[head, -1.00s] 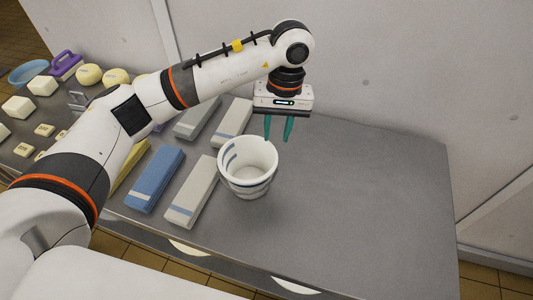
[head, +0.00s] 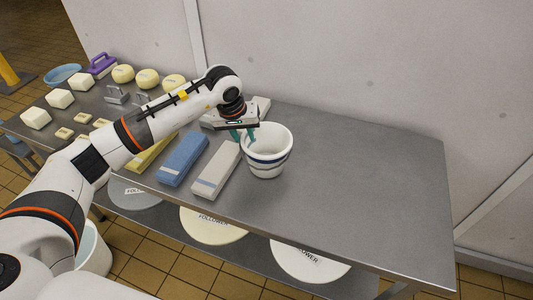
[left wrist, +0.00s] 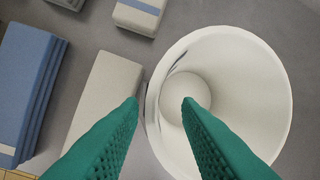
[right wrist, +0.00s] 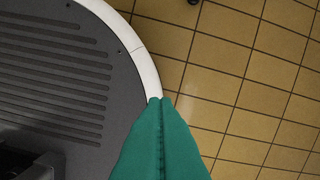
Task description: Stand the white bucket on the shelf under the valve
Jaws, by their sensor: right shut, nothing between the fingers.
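The white bucket (head: 268,165) with blue-grey bands stands upright on the grey metal table. My left gripper (head: 244,136) is at its left rim, pointing down and open. In the left wrist view, the bucket's rim (left wrist: 276,60) passes between the two green fingertips (left wrist: 162,100), one finger outside the wall and one over the opening. Whether either finger touches the wall I cannot tell. My right gripper (right wrist: 160,100) shows only in the right wrist view, shut and empty above the tiled floor. Neither the valve nor a shelf under it is recognisable in these views.
A pale folded cloth block (head: 216,170) and a blue one (head: 183,158) lie left of the bucket. The table's right half (head: 370,180) is clear. Labelled discs (head: 310,260) lie on a lower level. A whitish container (head: 94,250) stands at lower left, partly hidden. A wall is behind.

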